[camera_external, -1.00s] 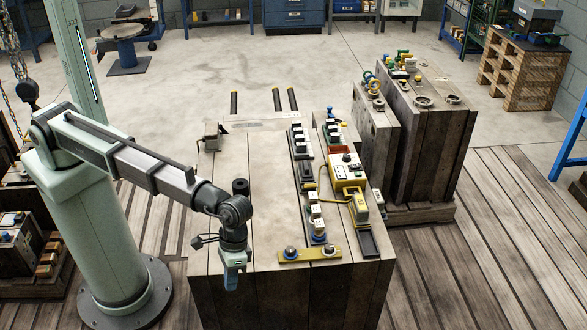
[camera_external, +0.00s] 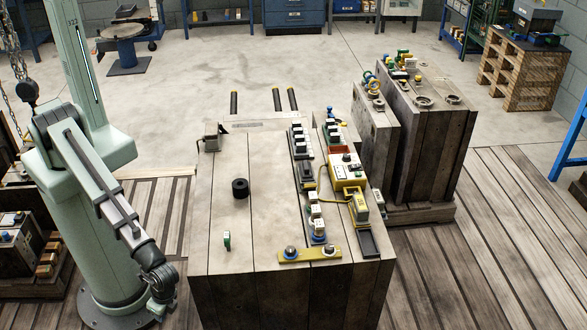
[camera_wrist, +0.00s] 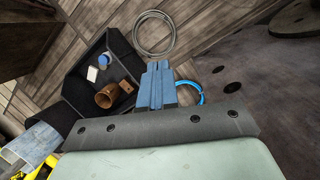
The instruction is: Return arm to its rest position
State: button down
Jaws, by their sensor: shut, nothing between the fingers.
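My arm (camera_external: 95,180) is folded down beside my column, off the left side of the large block-like bench (camera_external: 225,170). In the outside view its end hangs low near my base, and the fingers are hidden or too small to make out there. In the wrist view my gripper (camera_wrist: 157,68) shows as two blue fingers side by side, shut with nothing between them. They point towards the planked floor (camera_wrist: 100,20).
A black ring (camera_external: 240,188) and a small green-and-white piece (camera_external: 227,240) stand on the bench. Switch boxes and a yellow plate (camera_external: 310,255) line its right side. The wrist view shows a dark tray (camera_wrist: 105,70) with a brown cup, and a coiled cable (camera_wrist: 154,33).

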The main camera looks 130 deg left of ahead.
jog(key=s+a+f+m+g, duration=0.1)
jog(key=s+f, duration=0.3)
jog(key=s, duration=0.7)
jog(key=s+a+f+m+g+y, duration=0.1)
jog(key=s+a+f, duration=0.3)
jog(key=s, duration=0.7)
jog(key=s+a+f+m+g+y, duration=0.1)
jog(key=s+f, duration=0.4)
jog(key=s, duration=0.7)
jog(key=shift+a+f+g, duration=0.2)
jog(key=shift+a+g, duration=0.5)
jog(key=shift+a, duration=0.5)
